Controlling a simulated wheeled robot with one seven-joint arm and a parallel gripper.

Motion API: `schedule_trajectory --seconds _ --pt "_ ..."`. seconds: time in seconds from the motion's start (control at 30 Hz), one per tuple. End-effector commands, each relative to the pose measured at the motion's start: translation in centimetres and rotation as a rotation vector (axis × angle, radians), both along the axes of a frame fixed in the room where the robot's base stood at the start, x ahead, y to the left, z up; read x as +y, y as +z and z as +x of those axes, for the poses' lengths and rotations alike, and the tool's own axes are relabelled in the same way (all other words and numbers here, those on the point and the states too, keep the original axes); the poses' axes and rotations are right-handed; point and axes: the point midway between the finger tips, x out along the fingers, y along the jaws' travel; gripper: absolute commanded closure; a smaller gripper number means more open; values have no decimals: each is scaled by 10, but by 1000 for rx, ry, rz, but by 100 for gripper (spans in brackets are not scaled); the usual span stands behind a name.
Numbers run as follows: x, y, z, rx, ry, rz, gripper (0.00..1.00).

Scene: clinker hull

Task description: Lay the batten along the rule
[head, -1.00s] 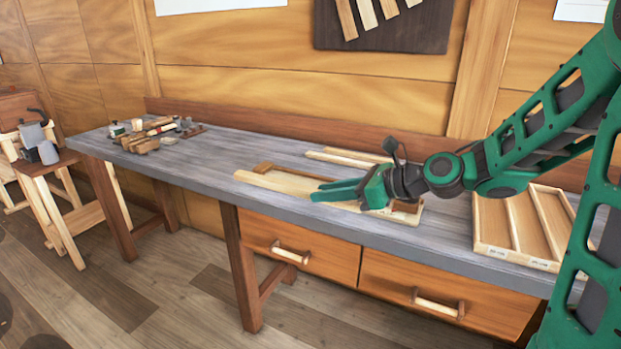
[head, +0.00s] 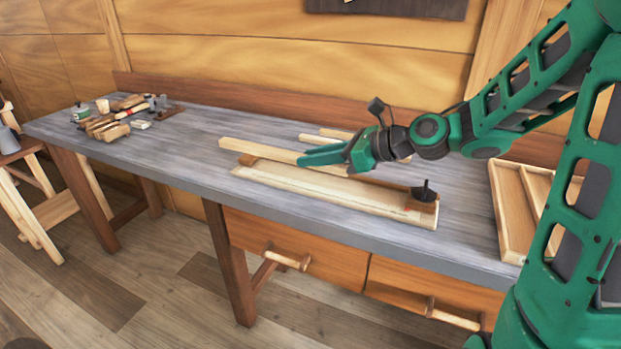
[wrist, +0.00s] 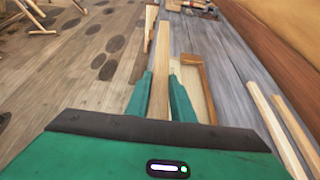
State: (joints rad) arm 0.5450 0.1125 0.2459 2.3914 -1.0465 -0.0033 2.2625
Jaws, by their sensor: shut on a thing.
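My gripper (head: 308,158) is shut on a long pale batten (head: 250,148). In the wrist view the batten (wrist: 162,65) runs between the fingers (wrist: 160,95) and points away down the bench. It appears raised above a pale board (head: 320,190) on the bench, roughly parallel to it. A brown wooden strip with a short crosspiece, perhaps the rule, lies on the board; it shows in the wrist view (wrist: 208,92). The batten and my gripper hide much of it in the head view. The gap below the batten is hard to judge.
Further pale strips (head: 325,137) lie behind. A black knob (head: 423,191) stands at the board's right end. A divided tray (head: 510,210) is at the right, near my arm. Tools and blocks (head: 118,120) crowd the far left. The grey bench (head: 190,140) between is clear.

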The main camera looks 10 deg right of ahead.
Motion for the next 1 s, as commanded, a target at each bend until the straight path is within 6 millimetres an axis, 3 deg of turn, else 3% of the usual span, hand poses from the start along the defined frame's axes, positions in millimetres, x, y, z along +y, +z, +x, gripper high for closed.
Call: schedule_trajectory --seconds 0.23,0.7,1.0 --pt "-10 -7 8 3 -2 2 100" --pt "-79 -59 59 1 -2 2 100" --pt "-93 -73 70 1 1 1 100"
